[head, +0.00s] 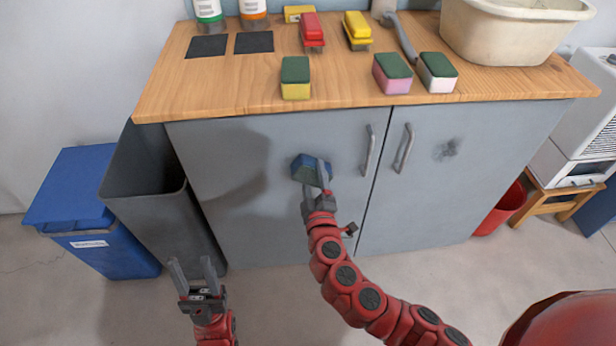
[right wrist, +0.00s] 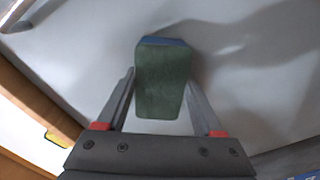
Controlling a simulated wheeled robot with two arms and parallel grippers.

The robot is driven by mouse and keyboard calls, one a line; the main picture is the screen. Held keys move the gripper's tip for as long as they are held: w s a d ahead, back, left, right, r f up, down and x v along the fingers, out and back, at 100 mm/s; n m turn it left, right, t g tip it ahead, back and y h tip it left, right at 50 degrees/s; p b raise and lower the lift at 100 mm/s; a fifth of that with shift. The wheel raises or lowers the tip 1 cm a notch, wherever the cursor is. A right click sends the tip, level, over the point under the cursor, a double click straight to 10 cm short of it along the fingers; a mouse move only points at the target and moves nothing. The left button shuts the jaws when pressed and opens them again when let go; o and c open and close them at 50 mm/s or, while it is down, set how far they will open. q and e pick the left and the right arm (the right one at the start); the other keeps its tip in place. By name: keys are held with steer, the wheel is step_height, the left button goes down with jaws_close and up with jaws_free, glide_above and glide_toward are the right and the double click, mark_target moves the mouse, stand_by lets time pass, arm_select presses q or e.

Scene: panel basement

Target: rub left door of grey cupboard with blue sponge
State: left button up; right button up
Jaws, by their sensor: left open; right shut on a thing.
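The grey cupboard has a left door (head: 240,200) and a right door (head: 440,190), both shut, each with a vertical handle near the middle. My right gripper (head: 318,180) is shut on the blue sponge (head: 303,168), in front of the left door, left of its handle (head: 369,150). In the right wrist view the sponge (right wrist: 163,80) shows a green side and a blue edge between the fingers, close to the door; I cannot tell whether it touches. My left gripper (head: 198,272) is open and empty, low at left.
The wooden top (head: 200,85) holds several sponges, red and yellow brushes (head: 312,30), bottles (head: 209,12) and a cream basin (head: 515,30). A dark bin (head: 150,190) and blue bin (head: 85,215) stand left. A red bucket (head: 500,208) and wooden stool (head: 545,200) stand right.

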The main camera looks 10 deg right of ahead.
mark_target(298, 181)
steer(key=shift+d, duration=1.75)
steer(key=shift+f, duration=0.1)
steer(key=shift+a+b, duration=0.9)
steer(key=shift+a, duration=1.1)
steer(key=shift+s+a+b, duration=0.1)
steer(key=shift+a+b, duration=1.25)
steer(key=shift+a, duration=0.35)
steer(key=a+b, duration=0.2)
steer(key=shift+a+f, duration=0.1)
steer(key=shift+a, duration=0.2)
steer(key=shift+a+r, duration=0.2)
steer(key=shift+a, duration=0.2)
